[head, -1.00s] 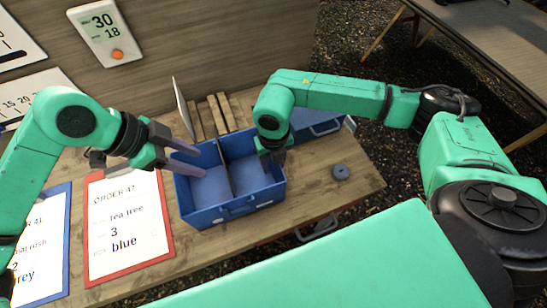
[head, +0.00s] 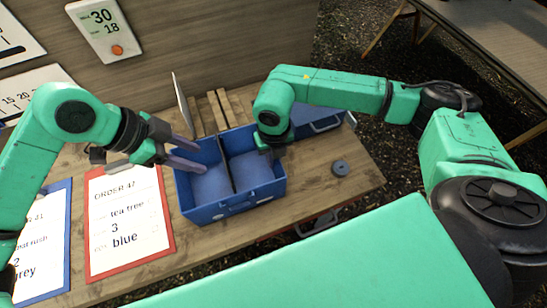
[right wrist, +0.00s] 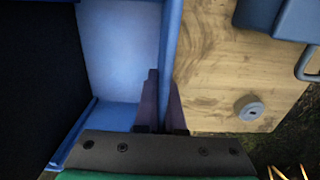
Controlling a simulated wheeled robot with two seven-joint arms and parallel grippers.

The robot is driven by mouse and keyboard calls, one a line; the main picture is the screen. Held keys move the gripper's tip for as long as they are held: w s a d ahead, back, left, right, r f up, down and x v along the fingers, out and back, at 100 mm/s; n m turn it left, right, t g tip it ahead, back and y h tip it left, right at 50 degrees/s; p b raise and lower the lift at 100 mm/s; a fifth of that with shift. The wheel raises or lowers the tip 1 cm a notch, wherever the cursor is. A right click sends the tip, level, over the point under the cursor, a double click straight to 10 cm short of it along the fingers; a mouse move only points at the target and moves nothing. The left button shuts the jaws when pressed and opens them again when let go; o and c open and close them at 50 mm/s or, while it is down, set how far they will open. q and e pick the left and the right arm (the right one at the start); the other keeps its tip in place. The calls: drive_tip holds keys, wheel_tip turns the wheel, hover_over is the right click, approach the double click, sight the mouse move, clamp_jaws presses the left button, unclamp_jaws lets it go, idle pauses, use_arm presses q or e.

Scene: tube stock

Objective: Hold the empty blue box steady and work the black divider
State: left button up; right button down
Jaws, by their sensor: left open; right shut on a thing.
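The blue box (head: 233,206) stands on the wooden bench in the head view, empty in the parts I can see. The black divider (head: 228,165) stands upright across its middle, making two compartments. My left gripper (head: 191,157) is open, its fingers over the box's left side and apart from the divider. My right gripper (head: 272,146) is shut on the box's right wall. In the right wrist view its fingers (right wrist: 160,100) straddle that wall (right wrist: 171,40), one inside and one outside. A large dark surface fills that view's left side, probably the divider.
A second blue box (head: 312,121) is behind at the right. A grey ring-shaped thing (head: 340,168) lies on the bench to the right. A red-bordered order card (head: 128,215) lies at the left. Wooden slats (head: 217,113) are behind the box. The bench's front right is clear.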

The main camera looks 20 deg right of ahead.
use_arm(q)
drive_tip(key=shift+c, duration=0.3)
idle(0.4)
drive_tip(key=shift+c, duration=0.5)
drive_tip(key=d+r+m+y, duration=0.1)
drive_tip(key=d+m, duration=0.1)
drive_tip(key=m, duration=0.2)
drive_tip(key=d+m+y, duration=0.1)
drive_tip(key=m, duration=0.3)
drive_tip(key=d+r+m+y, duration=0.1)
drive_tip(key=d+m, duration=0.1)
drive_tip(key=m, duration=0.3)
drive_tip(key=shift+s+d+r+g, duration=0.1)
drive_tip(key=shift+d+r+g, duration=0.2)
drive_tip(key=shift+g, duration=0.1)
wheel_tip(320, 180, down, 11)
drive_tip(key=m+y, duration=0.2)
drive_tip(key=m, duration=0.3)
drive_tip(key=shift+f+t+y, duration=0.15)
drive_tip(key=shift+t+y, duration=0.15)
drive_tip(key=shift+y, duration=0.1)
drive_tip(key=shift+d, duration=0.1)
clamp_jaws()
